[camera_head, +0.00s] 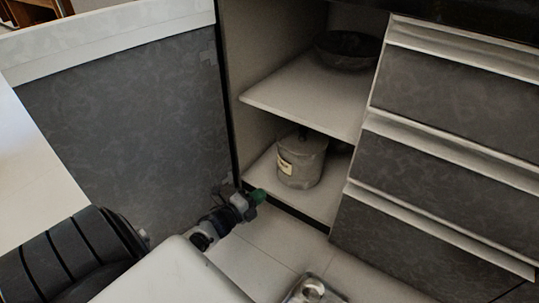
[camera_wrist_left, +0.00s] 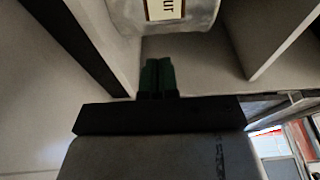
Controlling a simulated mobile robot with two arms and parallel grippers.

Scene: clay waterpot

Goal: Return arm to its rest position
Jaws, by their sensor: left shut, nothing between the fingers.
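My left gripper (camera_head: 257,196) is at the front edge of the open cabinet, low down, with green fingertips. In the left wrist view its two green fingers (camera_wrist_left: 157,76) are side by side, shut and empty. A grey clay pot (camera_head: 302,160) with a pale label stands upright on the cabinet's bottom shelf, just beyond the gripper and apart from it. Its lower part with the label also shows at the top of the left wrist view (camera_wrist_left: 190,22).
A dark bowl (camera_head: 348,47) sits on the upper shelf (camera_head: 297,92). An open grey cabinet door (camera_head: 125,130) stands at left. Closed drawers (camera_head: 445,160) are at right. A white surface (camera_head: 30,170) is at far left.

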